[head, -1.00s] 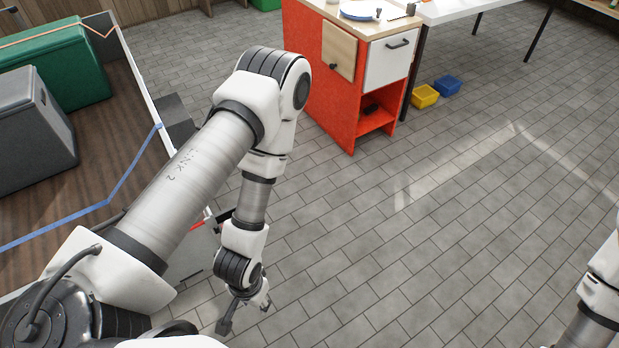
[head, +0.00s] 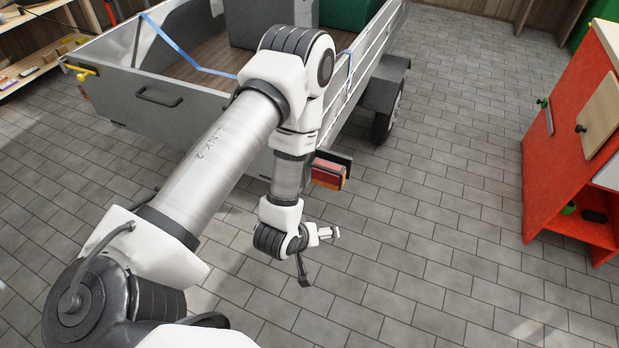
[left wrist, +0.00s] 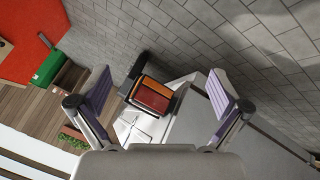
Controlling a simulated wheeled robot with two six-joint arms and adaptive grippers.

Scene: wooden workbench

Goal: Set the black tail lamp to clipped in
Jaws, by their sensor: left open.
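The tail lamp (head: 328,174) has a red and orange lens and a black housing or bracket. It sits at the rear corner of the grey trailer (head: 190,103), partly behind my left forearm in the head view. In the left wrist view the lamp (left wrist: 152,97) shows between the spread fingers, some distance beyond them. I cannot tell whether it is fully seated in its mount. My left gripper (head: 320,258) is open and empty, in front of and below the lamp, touching nothing. My right gripper is not in view.
A red cabinet (head: 560,150) stands at the right. The trailer wheel (head: 386,118) and black mudguard are behind the lamp. A wooden shelf (head: 40,70) is at the far left. The tiled floor between trailer and cabinet is clear.

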